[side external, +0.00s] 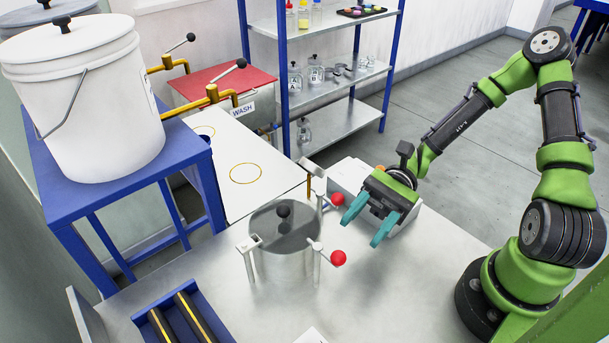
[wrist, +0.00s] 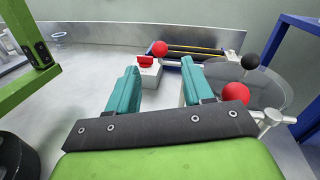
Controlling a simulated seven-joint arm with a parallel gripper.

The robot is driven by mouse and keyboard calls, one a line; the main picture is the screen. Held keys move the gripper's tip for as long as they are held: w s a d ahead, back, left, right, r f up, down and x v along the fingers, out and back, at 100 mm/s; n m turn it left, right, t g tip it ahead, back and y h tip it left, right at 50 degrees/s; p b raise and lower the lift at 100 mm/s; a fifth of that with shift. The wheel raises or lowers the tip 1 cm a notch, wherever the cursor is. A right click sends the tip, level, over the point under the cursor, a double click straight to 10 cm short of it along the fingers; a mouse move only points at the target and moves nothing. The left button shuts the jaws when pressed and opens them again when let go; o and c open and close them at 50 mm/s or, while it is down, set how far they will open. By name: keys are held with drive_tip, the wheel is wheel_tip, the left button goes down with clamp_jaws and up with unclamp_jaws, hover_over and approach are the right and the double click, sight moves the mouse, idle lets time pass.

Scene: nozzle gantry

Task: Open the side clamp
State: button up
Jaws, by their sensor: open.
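A metal pot (side external: 283,260) with a clear-looking lid and a black knob (side external: 283,211) stands on the bench. Pale clamps sit around its rim. The front right clamp (side external: 316,262) has a red ball (side external: 338,258) on its handle, and the back right clamp (side external: 319,190) has another (side external: 337,198). A third clamp (side external: 250,243) is at the left; no ball shows on it. My gripper (side external: 360,232) is open and empty, right of the pot and apart from both balls. In the wrist view, one red ball (wrist: 159,48) shows beyond the gap between the teal fingers (wrist: 160,66), another (wrist: 235,93) right of them.
A blue tray with dark, yellow-striped rods (side external: 183,318) is at the front left. A white bucket (side external: 85,105) stands on a blue table. A blue-framed shelf (side external: 330,95) is behind. A block with a red top (wrist: 148,72) shows in the wrist view.

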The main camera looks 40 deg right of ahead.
sight(343, 252)
drive_tip(key=a, duration=0.3)
drive_tip(key=s+a, duration=0.1)
drive_tip(key=a, duration=0.2)
drive_tip(key=s+a, duration=0.1)
drive_tip(key=a, duration=0.3)
drive_tip(key=shift+a, duration=0.1)
clamp_jaws()
